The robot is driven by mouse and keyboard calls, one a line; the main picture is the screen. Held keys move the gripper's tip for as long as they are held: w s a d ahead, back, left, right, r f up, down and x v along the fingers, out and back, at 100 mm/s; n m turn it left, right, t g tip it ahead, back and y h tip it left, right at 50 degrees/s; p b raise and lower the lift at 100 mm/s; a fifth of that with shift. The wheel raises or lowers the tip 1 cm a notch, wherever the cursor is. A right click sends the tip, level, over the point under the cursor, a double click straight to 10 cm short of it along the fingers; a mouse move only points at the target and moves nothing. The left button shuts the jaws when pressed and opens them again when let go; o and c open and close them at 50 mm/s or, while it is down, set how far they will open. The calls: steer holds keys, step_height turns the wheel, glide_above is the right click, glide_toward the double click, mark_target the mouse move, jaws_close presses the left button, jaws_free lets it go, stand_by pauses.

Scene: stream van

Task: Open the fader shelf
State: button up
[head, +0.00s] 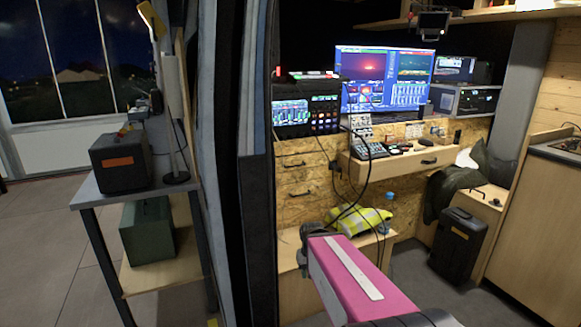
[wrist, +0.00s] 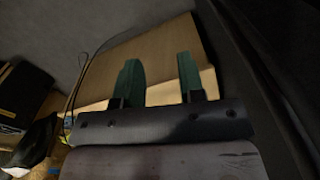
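The fader shelf (head: 395,169) is a light wooden shelf front with a dark handle (head: 428,162), below the monitors in the head view. A fader panel (head: 369,150) and other small controls sit on top of it. It looks flush, but I cannot tell exactly how far it is in. My gripper (wrist: 159,65) shows in the wrist view as two green fingers set wide apart, with nothing between them. A light wooden panel lies beyond the fingers; I cannot tell which piece it is. The gripper is apart from the shelf handle; my pink arm (head: 350,275) is low in the head view.
A dark van door edge (head: 258,160) stands left of my arm. A yellow vest (head: 357,219) lies on a low bench, with black cables hanging above it. A black case (head: 457,245) and dark jacket (head: 450,193) are at right. Some floor between bench and case is clear.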

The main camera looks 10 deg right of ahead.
steer(key=w+r+m+t+y, duration=0.25)
steer(key=w+r, duration=0.25)
steer(key=w, duration=0.5)
steer(key=w+r+m+t+y, duration=0.1)
steer(key=w+r+m+t, duration=0.35)
steer(key=w, duration=0.65)
steer(key=w+r+m+t+y, duration=0.25)
steer(key=w+r, duration=0.25)
steer(key=w, duration=0.5)
steer(key=w+d+r+m+t+h, duration=0.2)
steer(key=w+d+r+m+t, duration=0.4)
steer(key=w+r, duration=0.3)
steer(key=shift+n+g, duration=0.25)
steer(key=shift+g, duration=0.1)
steer(key=x, duration=1)
steer(key=shift+w+d+f, duration=0.15)
jaws_close()
